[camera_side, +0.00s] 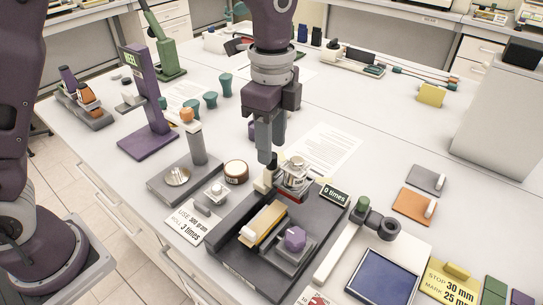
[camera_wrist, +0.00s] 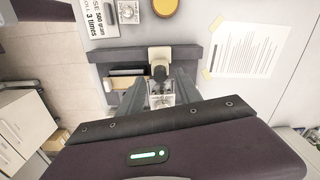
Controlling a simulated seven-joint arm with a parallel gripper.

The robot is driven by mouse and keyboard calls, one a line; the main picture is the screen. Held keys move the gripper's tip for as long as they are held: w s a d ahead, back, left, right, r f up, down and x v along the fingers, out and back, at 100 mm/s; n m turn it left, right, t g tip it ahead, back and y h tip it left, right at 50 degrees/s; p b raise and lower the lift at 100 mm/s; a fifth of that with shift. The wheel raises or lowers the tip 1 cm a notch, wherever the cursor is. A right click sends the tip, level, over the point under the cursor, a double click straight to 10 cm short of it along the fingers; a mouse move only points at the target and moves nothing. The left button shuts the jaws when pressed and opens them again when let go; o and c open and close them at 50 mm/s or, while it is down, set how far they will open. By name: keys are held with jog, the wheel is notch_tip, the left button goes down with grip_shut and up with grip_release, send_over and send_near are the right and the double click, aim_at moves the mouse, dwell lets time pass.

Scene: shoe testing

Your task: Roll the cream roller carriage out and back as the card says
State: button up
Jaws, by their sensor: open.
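The cream roller carriage (camera_side: 260,188) sits at the far end of the dark tester base (camera_side: 232,262), with a dark upright handle (camera_side: 271,171) on it. A metal weight (camera_side: 295,173) stands beside the handle. The carriage also shows in the wrist view (camera_wrist: 160,53), with the handle top between my fingers. My gripper (camera_side: 268,155) is open and points down just above the handle; its fingertips (camera_wrist: 161,84) partly hide the weight. I cannot tell whether a finger touches the handle. The card (camera_side: 191,223) reads a gram figure, seemingly 500, and "ROLL 3 times". The counter (camera_side: 335,194) reads "0 times".
A cream and yellow block (camera_side: 263,224) and a purple knob (camera_side: 295,238) are on the near part of the base. A purple stand (camera_side: 148,105) and a blue pad (camera_side: 386,277) flank the tester.

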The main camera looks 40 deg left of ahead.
aim_at(267, 169)
notch_tip(267, 169, down, 4)
jog(key=shift+f, duration=0.1)
grip_shut()
dwell(1.5)
